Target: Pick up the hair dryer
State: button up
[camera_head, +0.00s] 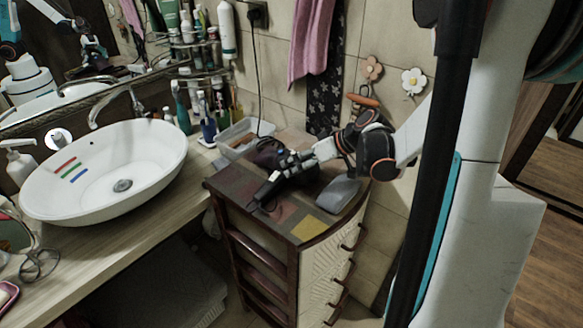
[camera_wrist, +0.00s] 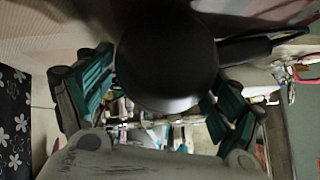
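The dark hair dryer (camera_head: 268,152) is on the small cabinet's top in the head view, partly hidden by my gripper. In the wrist view, a large, dark, rounded part of the hair dryer (camera_wrist: 165,60) fills the upper middle, with a dark length running off right. My gripper (camera_head: 285,170) is low over the cabinet top, right at the dryer. In the wrist view my gripper's teal-padded fingers (camera_wrist: 160,95) are spread apart, one on each side of the dark body. Whether the pads touch it is unclear.
The cabinet (camera_head: 225,188) has a patchwork top with a grey box-like item (camera_head: 338,194) on its right. A clear bin (camera_head: 236,140) stands behind, left. A black cord (camera_head: 257,80) hangs from the wall outlet. A white basin (camera_head: 105,175) and bottles are left.

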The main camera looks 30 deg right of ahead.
jog(key=c, duration=0.9)
jog(key=shift+r, duration=0.15)
notch_tip(320, 180, up, 20)
jog(key=p, duration=0.6)
